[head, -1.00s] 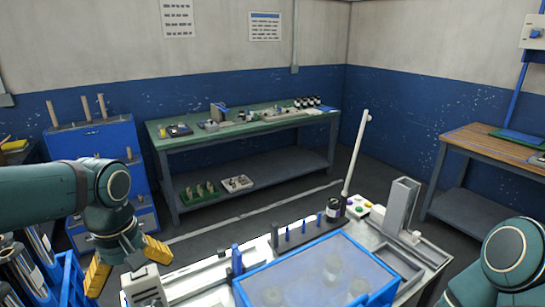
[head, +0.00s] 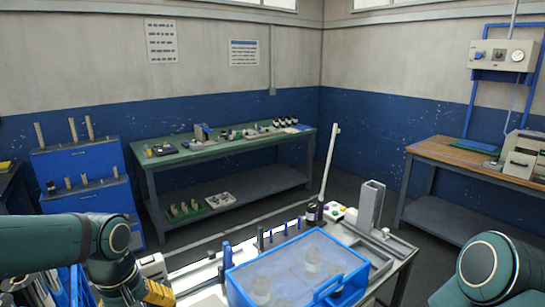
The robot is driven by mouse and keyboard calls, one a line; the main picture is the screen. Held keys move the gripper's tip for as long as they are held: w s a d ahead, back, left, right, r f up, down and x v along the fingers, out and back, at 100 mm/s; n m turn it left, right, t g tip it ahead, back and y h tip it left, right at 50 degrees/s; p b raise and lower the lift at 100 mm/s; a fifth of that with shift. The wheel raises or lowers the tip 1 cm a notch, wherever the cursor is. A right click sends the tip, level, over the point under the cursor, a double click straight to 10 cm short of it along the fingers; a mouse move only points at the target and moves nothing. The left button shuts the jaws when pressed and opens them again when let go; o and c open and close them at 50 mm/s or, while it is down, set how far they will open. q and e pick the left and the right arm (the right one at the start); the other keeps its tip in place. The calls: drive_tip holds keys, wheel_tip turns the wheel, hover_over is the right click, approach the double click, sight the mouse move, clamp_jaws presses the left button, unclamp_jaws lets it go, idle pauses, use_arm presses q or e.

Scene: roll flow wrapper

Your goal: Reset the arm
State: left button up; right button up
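My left arm (head: 45,240) comes in from the left, with its wrist bent down at the lower left. My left gripper (head: 157,293) is cut off by the bottom edge; one yellow finger shows, spread out to the right, and the other is out of frame. No object shows in its visible part. My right arm (head: 492,265) shows as a rounded teal joint at the lower right. My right gripper is out of view.
A machine bench in front carries a blue-framed clear cover (head: 300,262), an upright grey channel (head: 369,205), a tall white rod (head: 329,160) and a dark bottle (head: 312,214). Behind are a green-topped bench (head: 220,147), a blue rack (head: 85,165) and a wooden-topped table (head: 450,155).

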use_arm(q)
drive_tip(key=w+d+f+m+h, duration=0.1)
drive_tip(key=d+f+m, duration=0.1)
drive_tip(key=d+f, duration=0.5)
drive_tip(key=w+d+f+m+h, duration=0.15)
drive_tip(key=d+f, duration=0.25)
drive_tip(key=f, duration=0.7)
drive_tip(key=s+d+f+m, duration=0.1)
drive_tip(key=s+d+f, duration=0.2)
drive_tip(key=f, duration=0.3)
drive_tip(key=s+d+f+m+t, duration=0.1)
drive_tip(key=s+d+f, duration=0.2)
drive_tip(key=f, duration=0.4)
drive_tip(key=shift+d, duration=0.35)
use_arm(e)
drive_tip(key=shift+w, duration=0.2)
